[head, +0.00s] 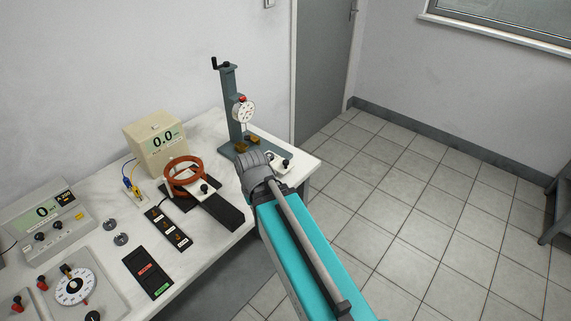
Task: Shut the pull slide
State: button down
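A light plate with a black knob (204,188) sits at the front of the orange coil rings (183,172), on a black rail (225,212) running toward the table's front edge. It looks like the pull slide, but I cannot tell for sure. Another small light block with dark knobs (284,164) lies beside the foot of the dial stand, partly behind my wrist. My gripper (249,157) is over the table's right end, right of the coil rings. Its fingers are mostly hidden by my wrist, so I cannot see whether it is open.
The grey dial stand (233,110) rises just behind my gripper. A beige meter (155,143) is behind the rings.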

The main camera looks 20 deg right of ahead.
aim_at(280, 165)
jog(key=u, duration=0.15)
jog(key=k, duration=0.85)
jog(key=z, duration=0.55)
jog(key=i, duration=0.5)
jog(key=u, duration=0.05)
